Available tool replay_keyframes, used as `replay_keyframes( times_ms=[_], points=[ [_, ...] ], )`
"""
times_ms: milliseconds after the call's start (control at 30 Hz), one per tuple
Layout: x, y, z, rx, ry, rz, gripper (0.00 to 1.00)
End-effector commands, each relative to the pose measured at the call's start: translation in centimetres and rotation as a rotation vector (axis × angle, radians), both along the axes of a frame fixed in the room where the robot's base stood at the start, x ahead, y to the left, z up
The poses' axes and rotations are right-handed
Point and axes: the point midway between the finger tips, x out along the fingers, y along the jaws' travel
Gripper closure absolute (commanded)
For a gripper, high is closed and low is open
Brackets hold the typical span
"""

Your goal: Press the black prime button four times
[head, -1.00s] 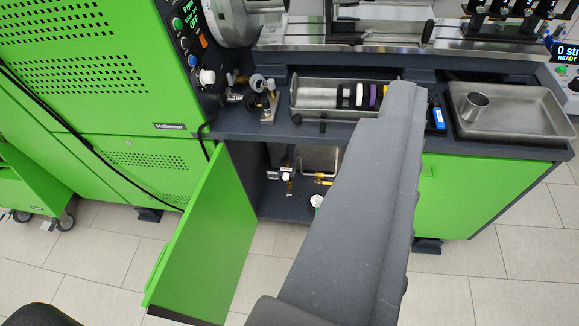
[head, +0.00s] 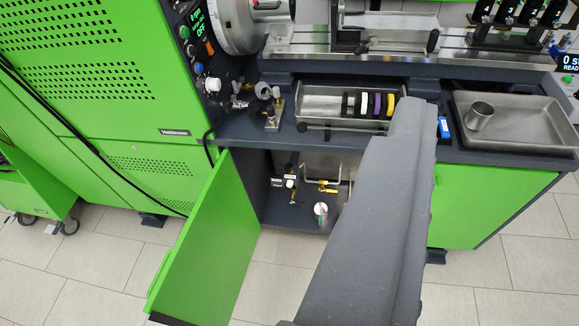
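I cannot make out the black prime button in this view. A control panel (head: 197,50) on the green machine carries a small lit display, a green button (head: 182,28), a blue button (head: 199,68), an orange switch (head: 209,48) and a white knob (head: 212,84). At the right edge, a second small display (head: 569,65) reads READY, with small controls just below it, cut off by the frame. My gripper does not show. My grey arm link crosses the lower middle and hides part of the bench front and cabinet.
A green cabinet door (head: 207,240) stands open at front left. Inside are valves, yellow fittings and a round gauge (head: 320,209). On the bench are a tray of coloured rings (head: 312,105), a steel tray (head: 540,125) with a metal cup (head: 479,116) and a blue item (head: 443,128).

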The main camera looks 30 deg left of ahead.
Motion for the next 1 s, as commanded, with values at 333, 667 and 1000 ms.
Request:
replay_keyframes(
  times_ms=[333, 667, 1000],
  points=[
    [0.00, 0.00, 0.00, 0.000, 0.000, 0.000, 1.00],
    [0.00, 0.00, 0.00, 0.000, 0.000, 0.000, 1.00],
    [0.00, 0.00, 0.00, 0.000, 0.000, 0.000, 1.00]
  ],
)
